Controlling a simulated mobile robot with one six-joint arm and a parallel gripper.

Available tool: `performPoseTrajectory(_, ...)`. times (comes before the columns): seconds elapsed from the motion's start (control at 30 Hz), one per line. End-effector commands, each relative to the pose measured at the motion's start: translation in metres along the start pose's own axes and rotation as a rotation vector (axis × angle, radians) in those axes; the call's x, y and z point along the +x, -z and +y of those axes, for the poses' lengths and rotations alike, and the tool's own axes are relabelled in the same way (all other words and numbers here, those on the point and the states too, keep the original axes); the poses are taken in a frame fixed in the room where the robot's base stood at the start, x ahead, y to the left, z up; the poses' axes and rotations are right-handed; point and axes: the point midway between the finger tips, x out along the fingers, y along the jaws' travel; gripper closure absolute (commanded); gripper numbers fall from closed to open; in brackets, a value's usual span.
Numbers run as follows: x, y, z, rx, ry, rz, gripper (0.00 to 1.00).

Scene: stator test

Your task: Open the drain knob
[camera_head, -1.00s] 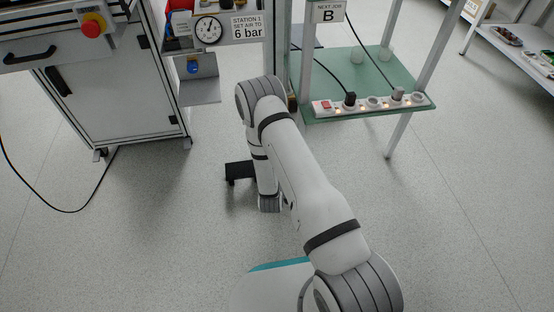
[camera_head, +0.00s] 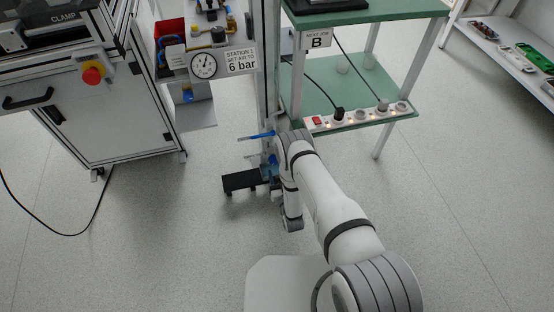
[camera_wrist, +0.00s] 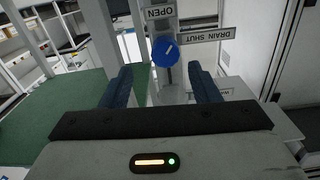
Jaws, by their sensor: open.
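The drain knob (camera_wrist: 165,52) is round and blue with a pale slanted mark, on a grey upright in the wrist view. An OPEN label (camera_wrist: 160,13) is above it and a DRAIN SHUT label (camera_wrist: 207,35) is to its right, both upside down. My gripper (camera_wrist: 160,76) is open and empty. Its two dark blue fingers point toward the knob, one on each side in the picture; I see no contact. In the head view my wrist is low by the post, and I cannot clearly make out the gripper or the drain knob there.
In the head view a pressure gauge (camera_head: 203,66) and a 6 bar sign (camera_head: 241,61) are above left. A green-shelved rack (camera_head: 375,90) with a power strip (camera_head: 358,116) stands close on the right. A cabinet (camera_head: 120,125) is left.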

Motion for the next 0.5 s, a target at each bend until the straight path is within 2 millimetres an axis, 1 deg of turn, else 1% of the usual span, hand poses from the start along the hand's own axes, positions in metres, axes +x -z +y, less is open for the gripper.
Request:
performPoseTrajectory(0.1, 0.02, -0.003, -0.006, -0.002, 0.011, 0.003, 0.44)
performPoseTrajectory(0.3, 0.05, -0.003, -0.011, -0.003, 0.018, 0.001, 0.44)
performPoseTrajectory(0.4, 0.059, -0.002, -0.012, -0.004, 0.019, 0.0, 0.44)
performPoseTrajectory(0.5, 0.064, -0.001, -0.012, -0.004, 0.02, -0.001, 0.44)
